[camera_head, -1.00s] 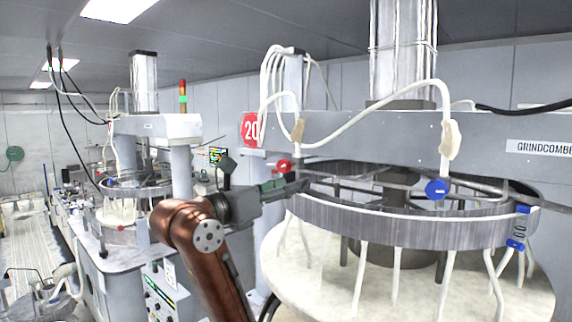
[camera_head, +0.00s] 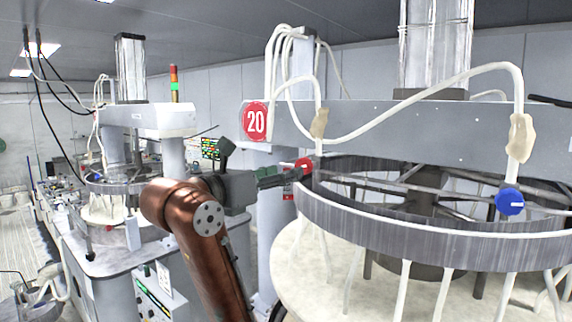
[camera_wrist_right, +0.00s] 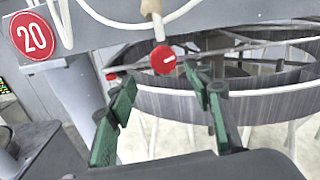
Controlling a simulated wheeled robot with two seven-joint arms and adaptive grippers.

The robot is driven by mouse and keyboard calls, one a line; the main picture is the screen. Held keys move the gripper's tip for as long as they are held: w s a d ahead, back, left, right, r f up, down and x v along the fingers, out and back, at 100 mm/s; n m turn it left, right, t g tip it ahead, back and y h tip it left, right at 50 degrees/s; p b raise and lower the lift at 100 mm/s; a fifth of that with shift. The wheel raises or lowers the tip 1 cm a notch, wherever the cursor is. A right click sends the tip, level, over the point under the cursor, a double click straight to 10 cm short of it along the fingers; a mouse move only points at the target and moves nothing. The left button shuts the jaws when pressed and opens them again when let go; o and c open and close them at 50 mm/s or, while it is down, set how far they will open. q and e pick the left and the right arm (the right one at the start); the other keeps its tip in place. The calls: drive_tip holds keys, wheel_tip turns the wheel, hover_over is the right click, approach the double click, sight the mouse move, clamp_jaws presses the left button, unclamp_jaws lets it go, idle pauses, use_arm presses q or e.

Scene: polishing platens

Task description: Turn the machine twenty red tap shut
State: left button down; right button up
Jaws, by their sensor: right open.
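Contact with the tap cannot be told. My left gripper is not in view.
White hoses hang around the ring above a pale round platen (camera_head: 330,285). Another polishing machine (camera_head: 150,118) stands at the left behind my arm.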

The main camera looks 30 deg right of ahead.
sight(304, 165)
drive_tip(key=d, duration=0.2)
drive_tip(key=d+r+p, duration=0.1)
drive_tip(key=d, duration=0.1)
drive_tip(key=shift+d+p, duration=0.3)
drive_tip(key=shift+d, duration=0.1)
drive_tip(key=shift+w+d+f, duration=0.15)
drive_tip(key=shift+w+d, duration=0.3)
drive_tip(key=shift+w, duration=0.15)
drive_tip(key=shift+w+d+f, duration=0.15)
drive_tip(key=shift+w+d, duration=0.25)
drive_tip(key=shift+w, duration=0.2)
drive_tip(key=shift+w+d+f+p, duration=0.1)
drive_tip(key=shift+w+d+p, duration=0.15)
drive_tip(key=shift+w+p, duration=0.05)
drive_tip(key=shift+s, duration=0.55)
drive_tip(key=shift+w, duration=0.3)
drive_tip(key=shift+c, duration=1.1)
drive_tip(key=shift+d, duration=0.1)
drive_tip(key=shift+c, duration=0.7)
drive_tip(key=shift+s, duration=0.1)
drive_tip(key=c, duration=0.8)
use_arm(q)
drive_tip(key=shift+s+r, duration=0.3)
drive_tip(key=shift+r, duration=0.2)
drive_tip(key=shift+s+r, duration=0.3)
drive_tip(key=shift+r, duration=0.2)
